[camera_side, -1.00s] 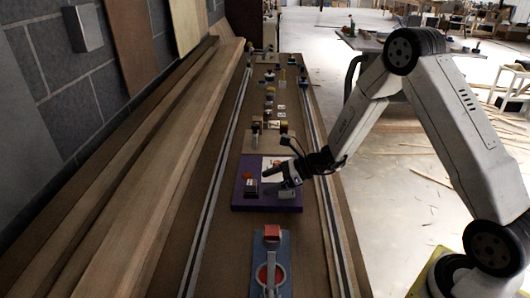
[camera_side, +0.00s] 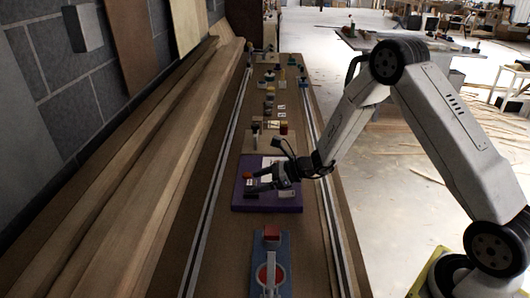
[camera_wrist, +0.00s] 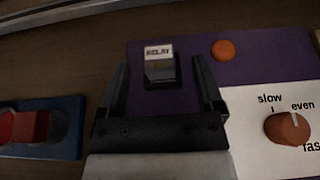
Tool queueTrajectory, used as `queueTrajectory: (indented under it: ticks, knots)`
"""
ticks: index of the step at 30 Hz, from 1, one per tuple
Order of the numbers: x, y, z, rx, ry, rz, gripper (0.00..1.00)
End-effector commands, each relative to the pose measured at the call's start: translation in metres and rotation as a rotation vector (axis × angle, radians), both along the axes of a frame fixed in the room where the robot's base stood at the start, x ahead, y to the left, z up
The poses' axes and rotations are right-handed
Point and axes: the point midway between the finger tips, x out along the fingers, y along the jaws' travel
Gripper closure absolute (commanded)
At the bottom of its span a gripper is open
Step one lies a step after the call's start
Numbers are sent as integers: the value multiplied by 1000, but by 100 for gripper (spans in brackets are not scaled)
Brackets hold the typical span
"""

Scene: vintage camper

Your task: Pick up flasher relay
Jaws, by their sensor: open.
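The flasher relay (camera_wrist: 160,70) is a small dark block with a pale top label reading "RELAY". It sits on the purple board (camera_wrist: 209,68). In the wrist view my gripper (camera_wrist: 160,62) is open, with one finger on each side of the relay and a visible gap on both sides. In the side view my gripper (camera_side: 254,183) is low over the left part of the purple board (camera_side: 240,206), and its fingers partly hide the relay. I cannot tell how far down the relay the fingertips reach.
An orange round light (camera_wrist: 223,50) is right of the relay. A white panel with an orange knob (camera_wrist: 288,128) marked "slow" and "even" is farther right. A blue plate with a red block (camera_side: 271,234) stands in front. Other small parts line the bench behind.

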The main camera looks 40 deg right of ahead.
Motion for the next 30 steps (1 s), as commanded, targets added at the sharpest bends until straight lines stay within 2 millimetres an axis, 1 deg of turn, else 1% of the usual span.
queueTrajectory:
  ticks: [13,18,30]
  knots:
    - [28,29,-19,-1,1,2,15]
    - [31,32,-21,0,1,0,15]
    - [31,32,-21,0,0,0,15]
